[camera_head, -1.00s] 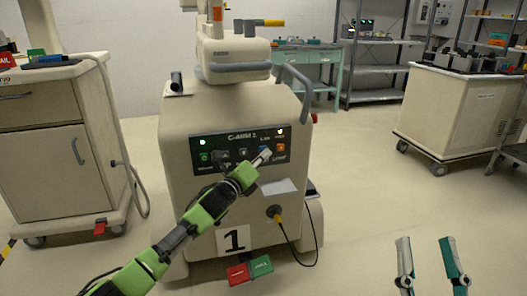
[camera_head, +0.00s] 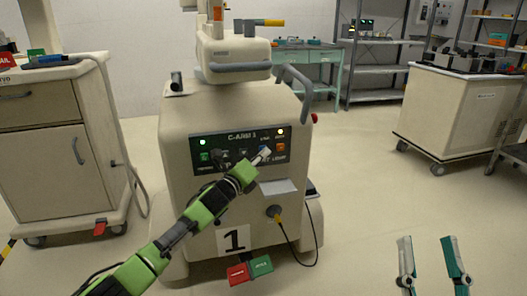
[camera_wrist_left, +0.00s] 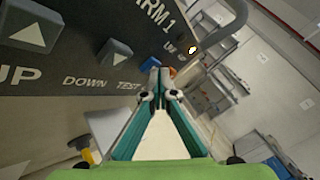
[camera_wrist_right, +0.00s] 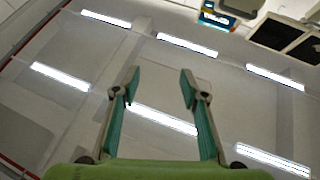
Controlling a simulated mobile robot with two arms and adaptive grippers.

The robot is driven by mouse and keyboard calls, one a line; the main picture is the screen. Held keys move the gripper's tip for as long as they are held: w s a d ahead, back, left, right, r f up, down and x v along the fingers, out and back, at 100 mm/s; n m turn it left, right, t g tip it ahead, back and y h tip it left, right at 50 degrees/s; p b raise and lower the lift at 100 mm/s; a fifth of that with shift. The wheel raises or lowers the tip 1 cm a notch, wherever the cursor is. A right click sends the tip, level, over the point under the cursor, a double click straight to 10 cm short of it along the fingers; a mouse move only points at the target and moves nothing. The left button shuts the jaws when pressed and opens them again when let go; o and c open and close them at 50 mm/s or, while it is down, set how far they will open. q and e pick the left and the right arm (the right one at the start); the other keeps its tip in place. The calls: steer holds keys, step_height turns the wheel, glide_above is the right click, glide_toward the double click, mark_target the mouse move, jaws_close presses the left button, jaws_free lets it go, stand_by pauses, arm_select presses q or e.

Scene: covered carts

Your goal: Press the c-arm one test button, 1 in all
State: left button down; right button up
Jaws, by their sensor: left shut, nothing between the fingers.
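The C-arm 1 cart (camera_head: 180,130) is a cream machine with a dark control panel (camera_head: 225,143) and a "1" label. In the left wrist view the panel (camera_wrist_left: 75,60) shows grey arrow buttons, UP, DOWN and TEST lettering, and a blue button (camera_wrist_left: 150,63) beyond my fingertips. My left gripper (camera_head: 264,153) is shut and empty, its tips at the panel's right part; in the left wrist view the tips (camera_wrist_left: 154,68) overlap the blue button's lower edge. I cannot tell whether they touch it. My right gripper (camera_head: 428,242) is open and empty, away from the cart at lower right.
An orange button (camera_head: 281,148) and a lit lamp (camera_head: 281,131) sit right of the fingertips. A cable (camera_head: 287,236) loops at the lower right.

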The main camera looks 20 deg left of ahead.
stand_by(0.3)
arm_select(q)
steer(key=shift+s+d+p, duration=0.45)
steer(key=shift+s+d, duration=0.05)
steer(key=shift+s, duration=0.3)
arm_select(e)
steer(key=f, duration=0.1)
steer(key=w+f+g, duration=0.1)
steer(key=w+f+g+h, duration=0.1)
steer(key=f, duration=0.1)
steer(key=shift+w, duration=0.1)
arm_select(q)
steer(key=shift+s+d+p, duration=0.5)
steer(key=shift+s+d, duration=0.2)
steer(key=shift+s, duration=0.35)
steer(key=shift+s+d+p, duration=0.45)
steer(key=shift+s+d, duration=0.25)
steer(key=shift+s, duration=0.3)
arm_select(e)
step_height(320, 180, down, 10)
steer(key=d+g+h, duration=0.1)
steer(key=g, duration=0.4)
steer(key=shift+w+h, duration=0.3)
steer(key=shift+w, duration=0.1)
steer(key=shift+r, duration=0.1)
